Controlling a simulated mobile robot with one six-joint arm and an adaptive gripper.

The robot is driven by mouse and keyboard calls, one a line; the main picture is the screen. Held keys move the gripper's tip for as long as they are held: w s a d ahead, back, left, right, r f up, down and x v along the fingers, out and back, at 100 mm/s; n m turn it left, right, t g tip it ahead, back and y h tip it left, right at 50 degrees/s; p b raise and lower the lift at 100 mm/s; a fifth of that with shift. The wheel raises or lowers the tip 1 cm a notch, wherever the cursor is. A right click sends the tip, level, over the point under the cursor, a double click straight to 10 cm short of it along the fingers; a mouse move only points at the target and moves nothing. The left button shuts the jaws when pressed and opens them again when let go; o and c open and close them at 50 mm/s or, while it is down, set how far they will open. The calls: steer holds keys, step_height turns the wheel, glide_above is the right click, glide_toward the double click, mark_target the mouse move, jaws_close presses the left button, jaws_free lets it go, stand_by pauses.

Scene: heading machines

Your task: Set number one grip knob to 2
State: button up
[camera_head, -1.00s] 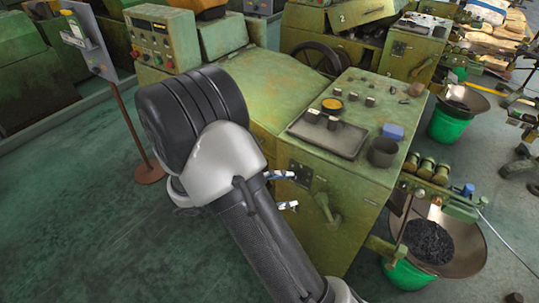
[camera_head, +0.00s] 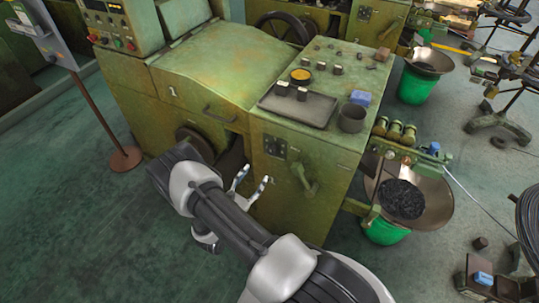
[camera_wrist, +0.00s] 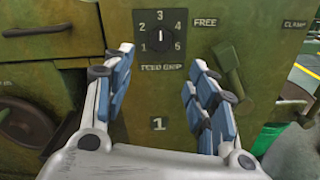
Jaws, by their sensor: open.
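The feed grip knob (camera_wrist: 160,40) is a small dark dial on a black plate, with numbers 1 to 5 around it and "FEED GRIP" below. Its white mark points up towards 3. A "1" is printed under the plate. In the head view the dark plate (camera_head: 275,146) is on the front of the green machine (camera_head: 215,75), which bears a "1". My gripper (camera_head: 253,187) is open and empty in front of this panel. In the wrist view my gripper (camera_wrist: 161,88) has its blue-padded fingers spread below and to either side of the knob, apart from it.
A green lever (camera_wrist: 230,72) with "FREE" and "CLAMP" labels sits just right of the knob, close to the right finger. A pan of dark pieces (camera_head: 402,198) stands right of the machine. A sign post (camera_head: 105,115) stands left. Floor at front left is clear.

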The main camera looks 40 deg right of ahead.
mark_target(271, 153)
steer(key=b+x, duration=0.2)
steer(key=x, duration=1)
steer(key=shift+w+d, duration=0.1)
steer(key=shift+d, duration=0.25)
steer(key=shift+c, duration=0.3)
steer(key=c, duration=1)
steer(key=shift+n, duration=0.4)
steer(key=n+b, duration=0.1)
steer(key=n, duration=0.3)
steer(key=shift+n, duration=0.3)
steer(key=n+b, duration=0.1)
steer(key=n, duration=0.5)
steer(key=shift+d, duration=0.1)
steer(key=shift+n, duration=0.3)
